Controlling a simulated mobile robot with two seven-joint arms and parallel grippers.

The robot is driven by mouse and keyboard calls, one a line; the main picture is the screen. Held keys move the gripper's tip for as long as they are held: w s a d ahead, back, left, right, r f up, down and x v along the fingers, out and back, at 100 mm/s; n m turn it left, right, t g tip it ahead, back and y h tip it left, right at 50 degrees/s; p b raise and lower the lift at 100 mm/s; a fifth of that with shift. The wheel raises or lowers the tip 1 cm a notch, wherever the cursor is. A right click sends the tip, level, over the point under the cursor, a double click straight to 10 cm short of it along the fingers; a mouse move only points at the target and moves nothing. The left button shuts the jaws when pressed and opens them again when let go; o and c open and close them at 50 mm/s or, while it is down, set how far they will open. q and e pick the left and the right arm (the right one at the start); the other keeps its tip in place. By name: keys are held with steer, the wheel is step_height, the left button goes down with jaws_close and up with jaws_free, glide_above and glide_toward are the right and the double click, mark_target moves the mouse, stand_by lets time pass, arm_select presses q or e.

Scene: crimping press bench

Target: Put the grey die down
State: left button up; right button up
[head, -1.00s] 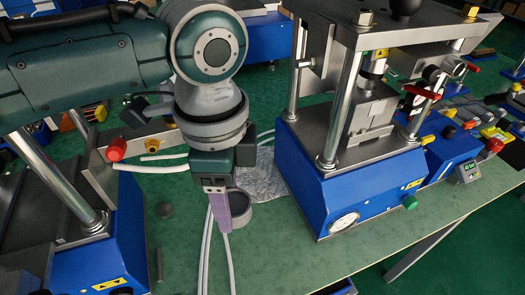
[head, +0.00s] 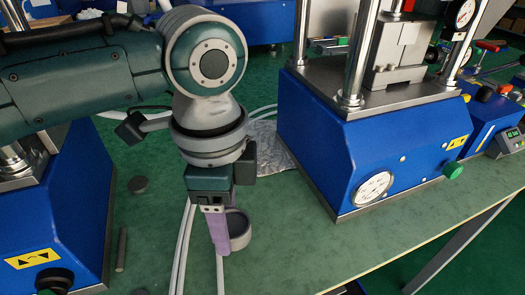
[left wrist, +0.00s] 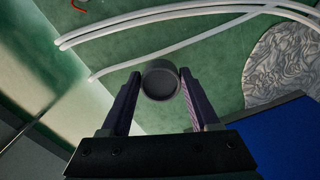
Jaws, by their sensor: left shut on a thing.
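My left gripper (head: 222,238) points down over the green bench top, with purple fingers. It is shut on the grey die (head: 239,230), a short round cup-like piece with a dark hollow. In the left wrist view the die (left wrist: 160,84) sits between the two fingertips (left wrist: 159,77), its hollow facing the camera. In the head view it shows to the right of the fingers, partly hidden by them. I cannot tell whether its underside touches the bench. My right gripper is not in view.
A blue press (head: 350,160) with a gauge stands to the right, another blue press (head: 65,225) to the left. Pale hoses (head: 182,245) run beside and behind the gripper. A crumpled grey sheet (head: 268,142) lies behind. Bench front right is clear.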

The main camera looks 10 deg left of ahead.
arm_select(q)
steer(key=shift+f, duration=0.55)
steer(key=shift+r, duration=0.2)
steer(key=shift+f, duration=0.15)
steer(key=o, duration=1.4)
steer(key=shift+c, duration=0.2)
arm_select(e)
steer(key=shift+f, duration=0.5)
arm_select(q)
step_height(320, 180, up, 12)
steer(key=p, duration=0.3)
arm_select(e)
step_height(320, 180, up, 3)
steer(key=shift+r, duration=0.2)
arm_select(q)
steer(key=shift+d, duration=0.1)
